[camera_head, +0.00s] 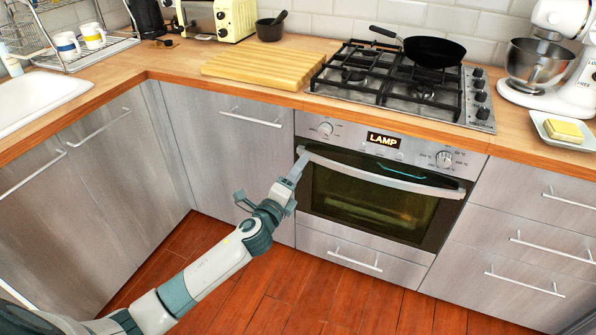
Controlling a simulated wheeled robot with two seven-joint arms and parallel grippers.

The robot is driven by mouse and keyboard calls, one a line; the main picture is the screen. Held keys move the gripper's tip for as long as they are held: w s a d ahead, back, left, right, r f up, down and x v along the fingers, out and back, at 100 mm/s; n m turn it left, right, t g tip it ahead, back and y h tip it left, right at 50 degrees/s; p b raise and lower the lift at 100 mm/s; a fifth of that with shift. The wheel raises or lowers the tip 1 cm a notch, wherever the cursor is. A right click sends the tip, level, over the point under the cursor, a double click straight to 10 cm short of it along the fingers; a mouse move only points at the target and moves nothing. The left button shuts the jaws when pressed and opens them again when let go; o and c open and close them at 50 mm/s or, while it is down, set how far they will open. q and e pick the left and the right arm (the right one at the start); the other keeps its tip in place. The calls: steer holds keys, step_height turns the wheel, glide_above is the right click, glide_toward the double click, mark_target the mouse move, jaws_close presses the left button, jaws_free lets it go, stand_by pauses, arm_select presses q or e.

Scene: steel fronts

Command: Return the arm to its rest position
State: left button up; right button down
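My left arm (205,272) reaches in from the lower left, mostly white with teal joints. My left gripper (268,182) is in front of the cabinet beside the oven's left edge. Its two fingers are spread apart with nothing seen between them. The right-hand finger ends close to the left end of the oven door handle (385,178); I cannot tell whether they touch. The oven door (375,205) looks shut, and its display reads "LAMP". My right gripper is not in view.
Wooden counters (190,65) run along the left and back. They hold a gas hob (400,85) with a black pan (434,51), a cutting board (265,66), a stand mixer (560,65) and a butter dish (563,131). The red floor (310,290) in front of the oven looks clear.

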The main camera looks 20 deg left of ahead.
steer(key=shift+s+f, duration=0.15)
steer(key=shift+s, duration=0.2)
